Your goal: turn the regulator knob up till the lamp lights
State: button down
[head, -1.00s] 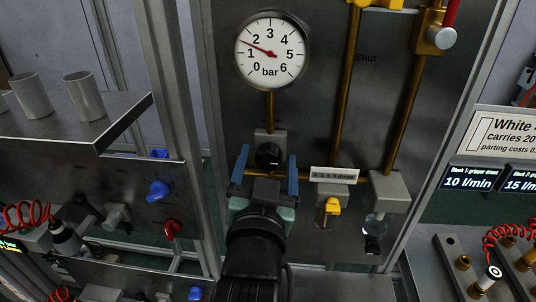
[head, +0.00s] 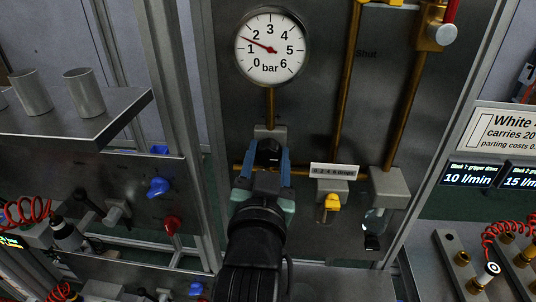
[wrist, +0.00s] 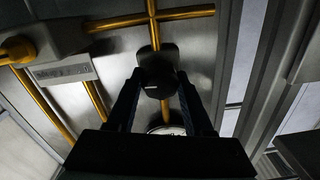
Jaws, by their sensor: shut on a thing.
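The black regulator knob (head: 268,148) sits on a grey block below the pressure gauge. In the wrist view the knob (wrist: 158,76) shows between the two fingers. My gripper (head: 267,158) is shut on the knob, one blue finger at each side. The round white gauge (head: 271,48) has its red needle a little below 2 bar. I cannot pick out a lit lamp near the regulator in either view. The knob's lower part is partly hidden by my gripper in the head view.
Brass pipes (head: 347,90) run up the panel to the right. A metal post (head: 172,110) stands left. A shelf with grey cups (head: 84,92) juts out further left.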

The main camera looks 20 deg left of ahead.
jog(key=shift+m, duration=1.4)
jog(key=shift+c, duration=1.4)
grip_release()
jog(key=shift+s, duration=0.15)
